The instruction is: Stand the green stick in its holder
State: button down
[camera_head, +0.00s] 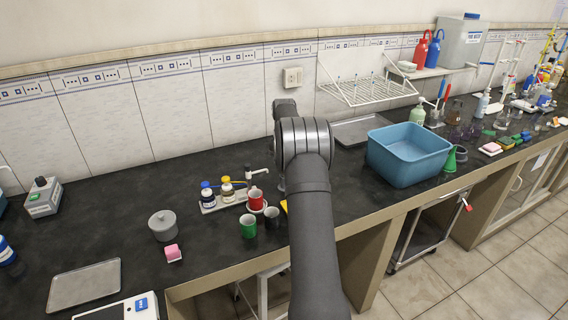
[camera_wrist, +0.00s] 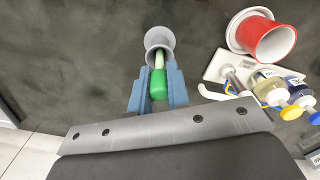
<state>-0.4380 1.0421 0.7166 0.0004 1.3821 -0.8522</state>
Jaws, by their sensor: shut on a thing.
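The green stick, with a green end (camera_wrist: 158,84) and a pale shaft, is between the blue fingers of my gripper (camera_wrist: 158,88) in the wrist view. My gripper is shut on it. The shaft runs to a grey round holder (camera_wrist: 160,34) just ahead of the fingers, and its far end overlaps the holder's opening. I cannot tell how deep it sits in there.
A red mug (camera_wrist: 270,39) lies right of the holder, near a white rack (camera_wrist: 216,67) with capped bottles. A blue basin (camera_head: 408,160) stands to the right.

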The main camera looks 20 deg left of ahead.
jog(key=shift+f, duration=0.3)
jog(key=c, duration=0.9)
grip_release()
jog(key=shift+r, duration=3)
jog(key=shift+f, duration=0.15)
notch_tip(320, 180, down, 6)
jog(key=shift+r, duration=0.25)
